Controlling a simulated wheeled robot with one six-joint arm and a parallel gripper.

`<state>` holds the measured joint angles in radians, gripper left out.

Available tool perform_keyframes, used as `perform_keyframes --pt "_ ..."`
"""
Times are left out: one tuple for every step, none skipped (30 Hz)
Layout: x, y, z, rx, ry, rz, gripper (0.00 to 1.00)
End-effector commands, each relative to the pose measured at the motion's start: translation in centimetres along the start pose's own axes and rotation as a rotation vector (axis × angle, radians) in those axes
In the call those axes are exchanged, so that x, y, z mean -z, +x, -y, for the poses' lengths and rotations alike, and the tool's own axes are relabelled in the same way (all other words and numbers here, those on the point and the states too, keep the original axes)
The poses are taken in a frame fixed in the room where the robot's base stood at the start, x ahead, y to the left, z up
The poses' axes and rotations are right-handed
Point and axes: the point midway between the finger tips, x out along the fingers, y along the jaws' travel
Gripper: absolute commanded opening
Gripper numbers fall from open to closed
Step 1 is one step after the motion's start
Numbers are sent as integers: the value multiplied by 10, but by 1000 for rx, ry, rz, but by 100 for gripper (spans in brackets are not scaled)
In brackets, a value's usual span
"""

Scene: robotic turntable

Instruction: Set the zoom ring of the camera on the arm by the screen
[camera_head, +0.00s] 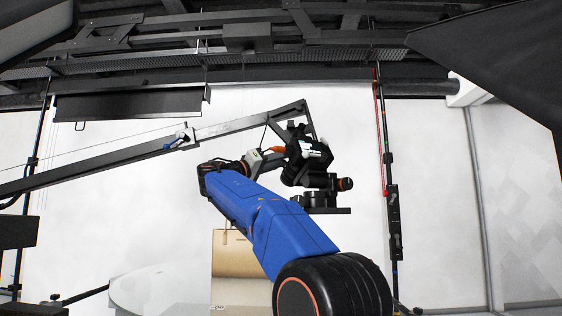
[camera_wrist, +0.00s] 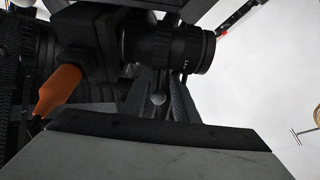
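The camera (camera_head: 308,160) is black and hangs at the end of a grey jib arm. In the wrist view the black lens barrel (camera_wrist: 172,46) lies across the upper middle, with ridged bands and small white marks. I cannot tell which band is the zoom ring. My gripper (camera_wrist: 160,78) has its dark fingers apart, with tips just below the barrel. I see no grip on the barrel. In the head view the fingers are lost against the dark camera.
An orange plug-like part (camera_wrist: 60,92) juts out left of the lens; it also shows in the head view (camera_head: 277,149). The jib arm (camera_head: 235,126) runs left. A dark pole (camera_head: 388,170) with a red cable stands right. White backdrop (camera_head: 440,210) lies behind.

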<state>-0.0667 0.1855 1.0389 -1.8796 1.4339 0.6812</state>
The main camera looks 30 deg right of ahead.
Motion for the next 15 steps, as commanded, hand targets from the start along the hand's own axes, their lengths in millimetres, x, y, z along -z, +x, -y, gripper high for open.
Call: perform_keyframes --pt "0 0 0 0 0 0 27" --pt "0 0 0 0 0 0 27" --pt "0 0 0 0 0 0 27" --pt "0 0 0 0 0 0 22" --pt "0 0 0 0 0 0 15" --pt "0 0 0 0 0 0 5" --pt "0 0 0 0 0 0 0" --pt "0 0 0 0 0 0 0" --pt "0 0 0 0 0 0 0" --pt "0 0 0 0 0 0 0" --pt "0 0 0 0 0 0 0" --pt "0 0 0 0 0 -1 0" --pt "0 0 0 0 0 -3 0" --pt "0 -1 0 0 0 -5 0" --pt "-1 -1 0 0 0 -10 0"
